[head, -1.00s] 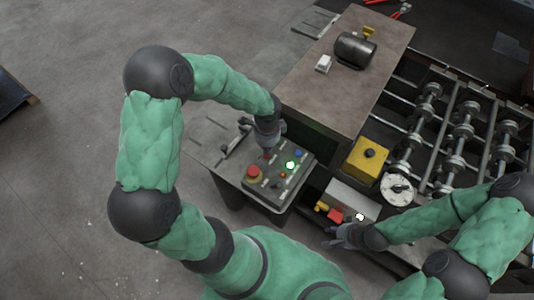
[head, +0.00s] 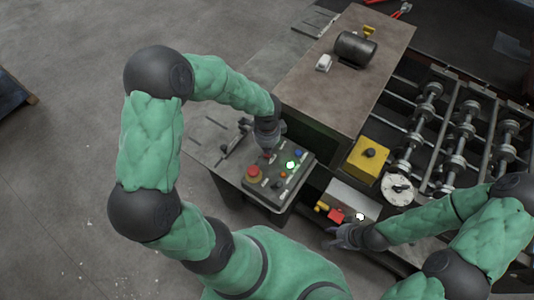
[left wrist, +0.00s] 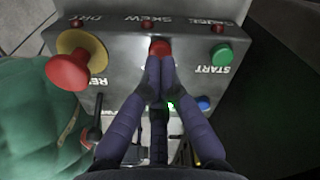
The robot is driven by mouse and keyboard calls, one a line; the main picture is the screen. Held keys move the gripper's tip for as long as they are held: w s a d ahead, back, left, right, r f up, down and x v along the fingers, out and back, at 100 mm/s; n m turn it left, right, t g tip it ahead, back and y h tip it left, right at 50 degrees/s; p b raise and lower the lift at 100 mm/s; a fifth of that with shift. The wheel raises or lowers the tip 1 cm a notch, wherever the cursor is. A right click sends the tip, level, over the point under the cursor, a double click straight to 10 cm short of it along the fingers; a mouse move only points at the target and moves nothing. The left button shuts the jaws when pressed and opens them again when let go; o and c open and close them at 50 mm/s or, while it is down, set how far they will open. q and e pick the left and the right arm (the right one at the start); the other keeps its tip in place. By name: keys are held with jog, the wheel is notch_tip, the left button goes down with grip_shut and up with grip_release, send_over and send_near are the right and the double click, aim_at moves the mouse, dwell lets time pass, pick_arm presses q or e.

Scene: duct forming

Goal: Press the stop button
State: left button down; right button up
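The grey control panel (head: 272,187) carries several buttons. In the left wrist view a red push button (left wrist: 160,46) sits right at the tips of my left gripper (left wrist: 159,66), whose two fingers are together with nothing between them. Whether the tips touch or press the button I cannot tell, and its label is hidden. In the head view my left gripper (head: 267,153) points down at the panel's far side and covers this button. My right gripper (head: 337,238) hangs at the lower right, away from the panel; its fingers are too small to read.
A red mushroom button on a yellow collar (left wrist: 76,60) is left of my fingers in the wrist view. A green START button (left wrist: 221,53) and a blue button (left wrist: 205,103) are to the right. A brown-topped cabinet (head: 318,92) stands beside the panel, with rollers (head: 457,163) further right.

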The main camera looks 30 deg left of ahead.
pick_arm(q)
jog(key=shift+f+b, duration=0.75)
jog(key=shift+f, duration=0.25)
jog(key=shift+r, duration=0.1)
jog(key=shift+r+p, duration=2.9)
jog(key=shift+r, duration=0.6)
